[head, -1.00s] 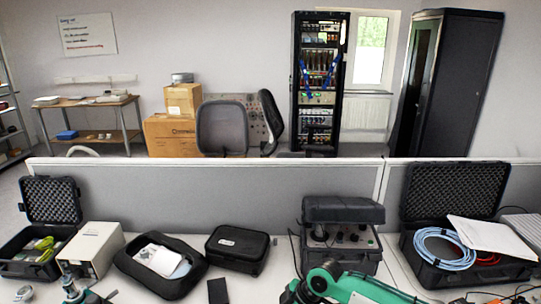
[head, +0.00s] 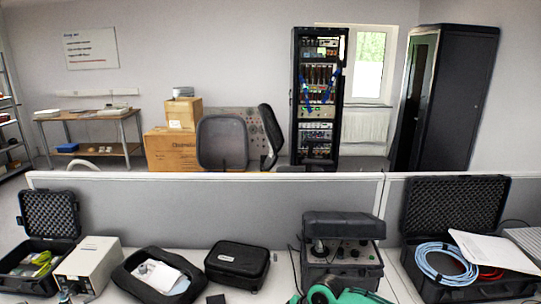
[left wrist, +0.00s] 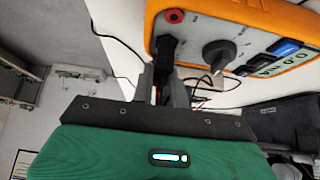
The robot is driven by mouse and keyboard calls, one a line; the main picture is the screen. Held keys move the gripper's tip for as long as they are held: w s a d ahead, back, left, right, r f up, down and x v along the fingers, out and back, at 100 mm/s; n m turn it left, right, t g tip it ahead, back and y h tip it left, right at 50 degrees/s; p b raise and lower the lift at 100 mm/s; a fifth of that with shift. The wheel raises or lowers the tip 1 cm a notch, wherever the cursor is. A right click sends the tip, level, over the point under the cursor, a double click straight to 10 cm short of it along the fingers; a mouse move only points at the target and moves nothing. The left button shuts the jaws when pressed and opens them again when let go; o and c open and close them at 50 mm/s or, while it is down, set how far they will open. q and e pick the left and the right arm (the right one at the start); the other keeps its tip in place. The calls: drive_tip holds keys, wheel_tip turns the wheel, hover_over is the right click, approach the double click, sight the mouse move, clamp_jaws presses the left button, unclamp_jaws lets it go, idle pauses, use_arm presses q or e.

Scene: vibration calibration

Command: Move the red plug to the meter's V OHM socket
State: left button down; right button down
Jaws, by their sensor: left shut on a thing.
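The meter (left wrist: 153,22), an orange-rimmed case with a pale face, is in the upper right of the left wrist view. A red-ringed socket (left wrist: 174,16) shows near its corner; its label cannot be read. Below that, a black plug-like piece (left wrist: 166,48) stands at the face, beside a black dial (left wrist: 217,54). My left gripper (left wrist: 162,78) is shut, its fingertips close to this black piece. A small bit of red (left wrist: 155,93) shows between the fingers, apparently the red plug, mostly hidden. My right gripper is not in view.
In the head view, an open instrument case (head: 342,258) stands mid-table, with a closed black case (head: 237,264) to its left. An open case (head: 455,205) with blue cable is at right. A grey partition (head: 250,205) closes off the table's back. Thin cables (left wrist: 120,42) hang near the meter.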

use_arm(q)
drive_tip(key=shift+f, duration=0.2)
drive_tip(key=c, duration=1.3)
unclamp_jaws()
drive_tip(key=shift+r, duration=0.15)
drive_tip(key=shift+a+r+p, duration=0.25)
drive_tip(key=shift+r+p, duration=0.1)
drive_tip(key=shift+p, duration=0.15)
drive_tip(key=shift+p+v, duration=1.65)
drive_tip(key=shift+v, duration=0.4)
